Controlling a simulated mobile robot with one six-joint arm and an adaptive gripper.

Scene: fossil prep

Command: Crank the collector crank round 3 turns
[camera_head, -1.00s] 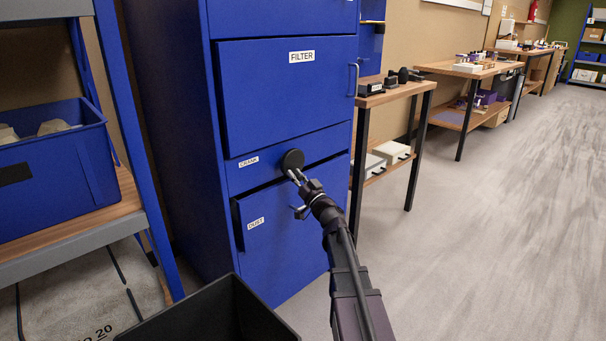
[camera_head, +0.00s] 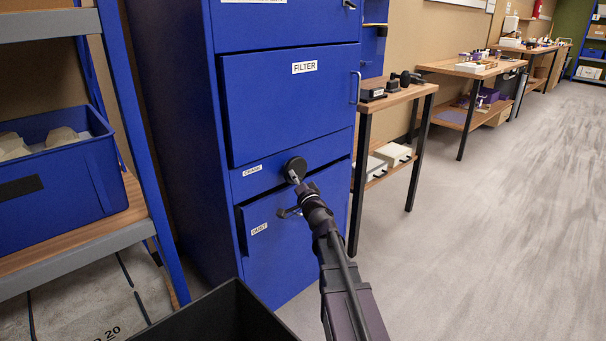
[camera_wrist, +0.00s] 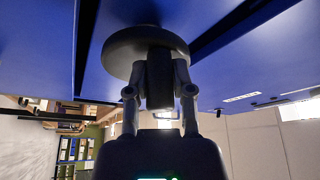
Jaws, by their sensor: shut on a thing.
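The collector is a tall blue cabinet (camera_head: 275,112) with panels labelled FILTER and DUST. Its crank (camera_head: 294,168) is a dark round disc beside the CRANK label, between those two panels. In the wrist view the crank disc (camera_wrist: 146,45) is at the top centre, with a dark grip standing out from it. My gripper (camera_head: 298,184) is at the crank in the head view. In the wrist view my gripper (camera_wrist: 160,88) has its two fingers shut on either side of the crank's grip. The fingers partly hide the grip.
A blue bin (camera_head: 55,175) stands on a shelf at the left. A black open box (camera_head: 215,318) is at the bottom of the head view. Wooden benches (camera_head: 395,97) with small items line the wall at the right. The grey floor at the right is clear.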

